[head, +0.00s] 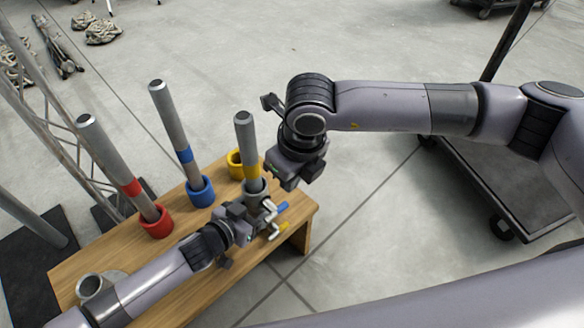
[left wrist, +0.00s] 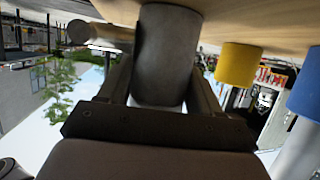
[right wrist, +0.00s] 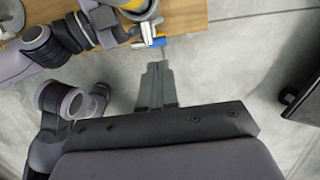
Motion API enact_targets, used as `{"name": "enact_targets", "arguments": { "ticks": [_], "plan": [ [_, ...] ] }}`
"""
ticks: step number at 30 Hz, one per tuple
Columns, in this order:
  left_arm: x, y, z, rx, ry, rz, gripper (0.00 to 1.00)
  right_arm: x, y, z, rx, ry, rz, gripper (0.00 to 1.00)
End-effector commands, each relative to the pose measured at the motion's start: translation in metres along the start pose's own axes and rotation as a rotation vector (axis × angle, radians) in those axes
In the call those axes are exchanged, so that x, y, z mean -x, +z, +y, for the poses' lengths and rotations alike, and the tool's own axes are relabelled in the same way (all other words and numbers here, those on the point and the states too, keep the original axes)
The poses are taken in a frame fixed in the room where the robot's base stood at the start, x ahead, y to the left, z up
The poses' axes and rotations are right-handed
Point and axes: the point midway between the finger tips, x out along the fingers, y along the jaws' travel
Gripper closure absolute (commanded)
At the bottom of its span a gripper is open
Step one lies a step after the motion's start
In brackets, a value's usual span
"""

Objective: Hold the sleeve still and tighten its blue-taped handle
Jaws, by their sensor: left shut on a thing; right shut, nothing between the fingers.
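A grey sleeve (head: 256,187) stands at the bench's right end with a yellow-banded pole (head: 247,145) in it. My left gripper (head: 250,210) is shut on the sleeve; the left wrist view shows the grey cylinder (left wrist: 167,55) between its fingers. My right gripper (head: 284,181) is above and beside the sleeve, apart from the handles. In the right wrist view its fingers (right wrist: 157,68) are shut and empty, with the blue tape (right wrist: 159,42) just beyond their tips.
The wooden bench (head: 185,222) also carries a red cup (head: 156,223) and a blue cup (head: 201,192) with banded poles, a yellow cup (head: 236,164), and a grey ring (head: 89,286). A truss stands at left, a dark cart (head: 490,185) at right.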

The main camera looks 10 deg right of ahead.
Motion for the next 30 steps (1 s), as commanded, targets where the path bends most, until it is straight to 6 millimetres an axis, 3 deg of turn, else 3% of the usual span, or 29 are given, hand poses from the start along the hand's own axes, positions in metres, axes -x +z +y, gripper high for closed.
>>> {"name": "enact_targets", "arguments": {
  "ticks": [6, 12, 18, 30],
  "plan": [
    [0.000, 0.000, 0.000, 0.001, 0.000, 0.000, 0.92, -0.047, -0.001, 0.001, -0.002, 0.001, 0.003, 1.00],
    [0.000, 0.000, 0.000, 0.001, 0.000, 0.000, 0.92, -0.075, 0.000, 0.001, -0.002, 0.002, 0.001, 1.00],
    [0.000, 0.000, 0.000, 0.001, 0.000, 0.000, 0.92, -0.085, 0.000, 0.000, -0.002, 0.002, 0.000, 1.00],
    [0.000, 0.000, 0.000, 0.001, 0.000, 0.000, 0.92, -0.085, 0.000, 0.000, -0.004, 0.007, 0.001, 1.00]
  ]
}}
